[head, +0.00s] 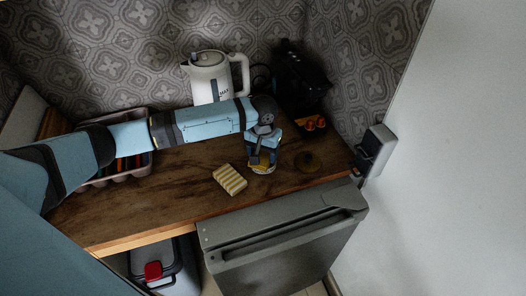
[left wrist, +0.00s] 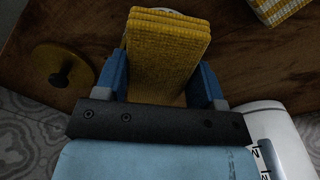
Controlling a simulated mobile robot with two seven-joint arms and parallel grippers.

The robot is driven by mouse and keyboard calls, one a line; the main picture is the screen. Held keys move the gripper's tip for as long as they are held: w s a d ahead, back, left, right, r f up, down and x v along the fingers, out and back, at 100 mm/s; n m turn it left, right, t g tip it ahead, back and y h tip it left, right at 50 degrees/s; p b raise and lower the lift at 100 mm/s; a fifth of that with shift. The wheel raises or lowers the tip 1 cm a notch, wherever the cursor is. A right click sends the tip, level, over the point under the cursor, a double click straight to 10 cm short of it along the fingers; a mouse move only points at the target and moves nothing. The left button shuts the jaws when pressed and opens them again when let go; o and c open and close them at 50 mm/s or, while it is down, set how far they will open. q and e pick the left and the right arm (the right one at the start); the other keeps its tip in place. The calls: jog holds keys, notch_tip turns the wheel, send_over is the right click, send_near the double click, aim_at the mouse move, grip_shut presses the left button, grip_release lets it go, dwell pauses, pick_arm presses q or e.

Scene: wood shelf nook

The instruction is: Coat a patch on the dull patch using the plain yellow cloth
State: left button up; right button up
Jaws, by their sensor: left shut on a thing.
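My left gripper (head: 263,158) is shut on the plain yellow cloth (left wrist: 165,50), a folded, ribbed block between the blue fingers. In the head view it is low over the wooden counter, with only a little yellow showing beneath it. A white curved edge (left wrist: 170,11) shows just beyond the cloth; I cannot tell what it belongs to, or whether the cloth touches it. A yellow-and-white striped cloth (head: 230,179) lies on the counter left of the gripper. A round, dull yellow disc with a dark raised middle (head: 307,161) lies to the right. I cannot make out the dull patch.
A white kettle (head: 210,77) and a black machine (head: 298,75) stand at the back. A tray (head: 138,168) of items is at the left, partly behind my arm. The wooden counter (head: 150,210) is bare at the front left. A grey appliance door (head: 285,235) is below the front edge.

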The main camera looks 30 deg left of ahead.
aim_at(263, 153)
pick_arm(q)
jog(key=shift+f, duration=0.35)
jog(key=shift+s+f+p, duration=0.1)
jog(key=shift+f+p, duration=0.05)
jog(key=shift+p, duration=0.55)
dwell(2.6)
notch_tip(263, 153, up, 2)
jog(key=p, duration=0.2)
jog(key=shift+p, duration=0.4)
notch_tip(263, 153, up, 3)
jog(key=p, duration=0.2)
jog(key=shift+f+p, duration=0.2)
jog(key=shift+p, duration=0.2)
notch_tip(263, 153, up, 3)
jog(key=p, duration=0.3)
jog(key=shift+f, duration=0.15)
